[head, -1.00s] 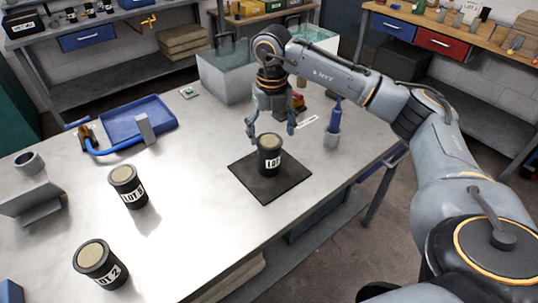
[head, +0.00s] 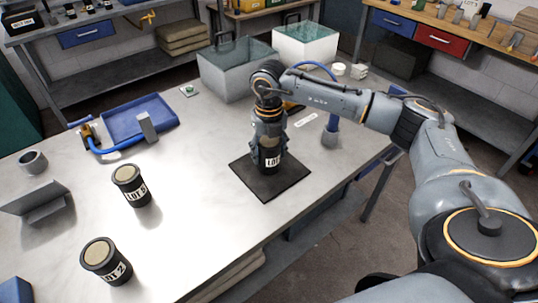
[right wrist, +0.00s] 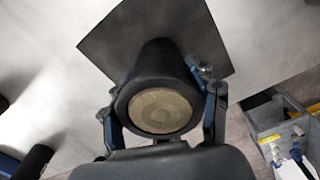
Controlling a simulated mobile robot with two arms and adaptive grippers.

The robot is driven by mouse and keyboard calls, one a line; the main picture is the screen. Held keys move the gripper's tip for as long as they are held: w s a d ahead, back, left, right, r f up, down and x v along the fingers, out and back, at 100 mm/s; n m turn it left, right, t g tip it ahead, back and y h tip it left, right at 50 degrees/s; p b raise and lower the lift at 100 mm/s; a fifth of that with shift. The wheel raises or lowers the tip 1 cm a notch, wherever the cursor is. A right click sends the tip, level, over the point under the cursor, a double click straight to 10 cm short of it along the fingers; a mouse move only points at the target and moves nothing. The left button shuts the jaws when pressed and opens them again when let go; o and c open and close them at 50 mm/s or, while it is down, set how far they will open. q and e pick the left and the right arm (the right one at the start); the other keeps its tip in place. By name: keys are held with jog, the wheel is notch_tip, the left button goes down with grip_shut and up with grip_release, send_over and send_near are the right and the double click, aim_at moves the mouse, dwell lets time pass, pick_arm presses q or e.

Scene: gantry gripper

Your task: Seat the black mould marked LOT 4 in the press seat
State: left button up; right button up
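A black cylindrical mould (head: 269,164) with a pale top and a white LOT label stands upright on a dark square mat (head: 286,188); its number cannot be read now. My right gripper (head: 268,156) points straight down over it, fingers close against its sides. In the right wrist view the mould (right wrist: 161,110) is between the two fingers (right wrist: 160,100), which appear shut on it. Two more black moulds stand at left: one marked LOT 2 (head: 106,262), the other (head: 130,186) with an unclear digit. I cannot tell which thing is the press seat. My left gripper is out of view.
A grey angled stand (head: 35,204) and a grey ring (head: 31,162) are at far left. A blue tray (head: 135,118) lies behind. Two clear-walled bins (head: 232,75) (head: 305,42) stand at the back.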

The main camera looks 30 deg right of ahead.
jog(key=shift+r, duration=0.1)
jog(key=c, duration=0.6)
jog(key=shift+r, duration=0.1)
jog(key=shift+w+r+b, duration=0.1)
jog(key=shift+r+b, duration=0.35)
jog(key=shift+r, duration=0.05)
jog(key=s+a+r+b, duration=0.1)
jog(key=s+r, duration=0.3)
jog(key=s+a+r+b, duration=0.1)
jog(key=s+r, duration=0.3)
jog(key=s, duration=0.1)
jog(key=s+a+r+b, duration=0.1)
jog(key=s+r, duration=0.2)
jog(key=s, duration=0.2)
jog(key=shift+a+r+b, duration=0.15)
jog(key=shift+r+b, duration=0.25)
jog(key=shift+f, duration=0.1)
